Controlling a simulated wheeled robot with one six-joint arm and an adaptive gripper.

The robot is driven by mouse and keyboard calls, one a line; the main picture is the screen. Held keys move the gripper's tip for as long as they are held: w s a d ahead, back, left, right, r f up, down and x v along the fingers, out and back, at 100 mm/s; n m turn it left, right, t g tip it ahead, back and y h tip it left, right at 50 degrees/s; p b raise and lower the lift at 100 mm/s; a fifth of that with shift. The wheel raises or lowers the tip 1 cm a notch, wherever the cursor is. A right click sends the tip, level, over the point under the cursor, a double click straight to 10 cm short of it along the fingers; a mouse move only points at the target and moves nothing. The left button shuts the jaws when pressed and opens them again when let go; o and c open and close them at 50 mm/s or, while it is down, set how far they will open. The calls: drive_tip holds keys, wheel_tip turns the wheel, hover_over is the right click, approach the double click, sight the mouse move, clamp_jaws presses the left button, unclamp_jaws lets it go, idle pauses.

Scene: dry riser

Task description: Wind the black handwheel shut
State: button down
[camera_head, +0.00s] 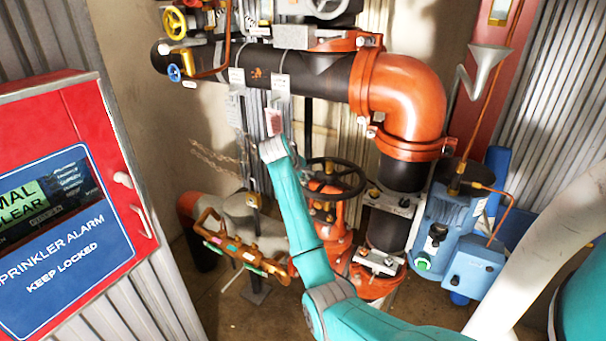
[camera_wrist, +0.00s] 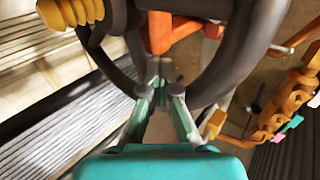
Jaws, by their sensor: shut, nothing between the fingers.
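The black handwheel (camera_head: 362,182) sits on an orange valve body (camera_head: 325,245) at the middle of the head view, with its left side partly behind my teal arm. In the wrist view the dark wheel rim (camera_wrist: 238,58) fills the upper middle, close to the camera. My gripper (camera_wrist: 162,88) is shut and empty, with its fingers at the lower part of the rim. Whether they touch it or pass inside it I cannot tell. The gripper's fingers are not clearly visible in the head view. An orange part (camera_wrist: 160,32) shows inside the rim.
A red alarm cabinet (camera_head: 75,110) stands at left. A black pipe with an orange elbow (camera_head: 405,95) runs above the wheel. A blue pump (camera_head: 440,225) stands at right.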

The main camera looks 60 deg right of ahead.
drive_tip(key=shift+w+d+f, duration=0.15)
drive_tip(key=shift+w+d, duration=0.35)
drive_tip(key=shift+w, duration=0.15)
drive_tip(key=shift+w+d+f, duration=0.15)
drive_tip(key=shift+w+d, duration=0.35)
drive_tip(key=shift+w, duration=0.1)
drive_tip(key=r, duration=0.5)
drive_tip(key=shift+s+a+r, duration=0.2)
drive_tip(key=shift+r, duration=0.15)
drive_tip(key=shift+s, duration=0.15)
